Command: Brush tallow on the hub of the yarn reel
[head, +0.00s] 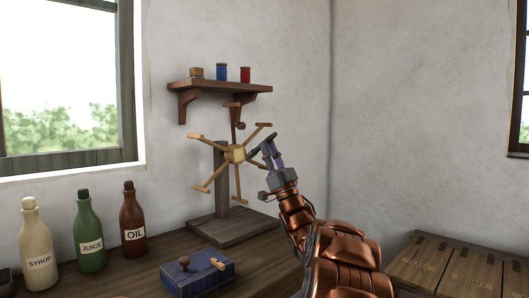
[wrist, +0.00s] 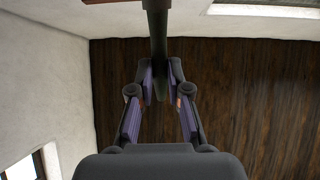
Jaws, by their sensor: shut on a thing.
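The yarn reel (head: 237,183) stands upright on a wooden base, with a pale block hub (head: 235,153) and several spokes ending in crossbars. My gripper (head: 271,150) is just right of the hub, shut on a thin dark tool, seemingly the brush (head: 256,152). The tool's end points at the hub's right side; I cannot tell whether it touches. In the wrist view my gripper (wrist: 159,88) has its purple-lined fingers on both sides of the dark tool (wrist: 157,35), which runs to the top edge. Its bristles and any tallow cannot be made out.
Bottles of syrup (head: 37,245), juice (head: 89,232) and oil (head: 133,222) stand at left. A blue box (head: 198,273) lies in front of the reel. Wooden crates (head: 447,268) are at right.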

